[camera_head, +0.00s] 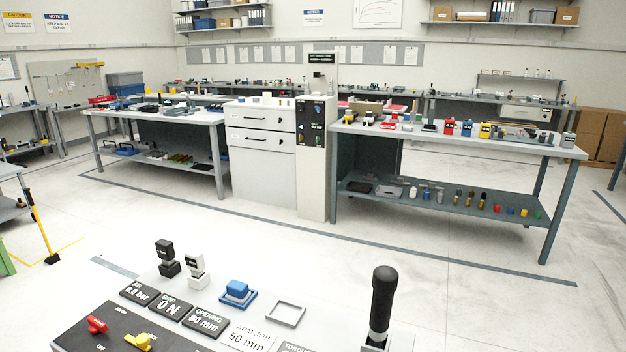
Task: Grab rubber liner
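I cannot make out a rubber liner for certain. In the near bench area at the bottom, a small blue block (236,288) sits in a shallow blue tray (250,302). To its right is an empty grey square frame (271,319). Neither of my grippers shows in this view.
A dark panel carries a red knob (97,325) and a yellow knob (138,342), beside black labels (172,305). A black upright handle (382,302) rises at right. Across open floor (300,240) stand a white drawer cabinet (262,180) and a grey bench (540,148) with many small items.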

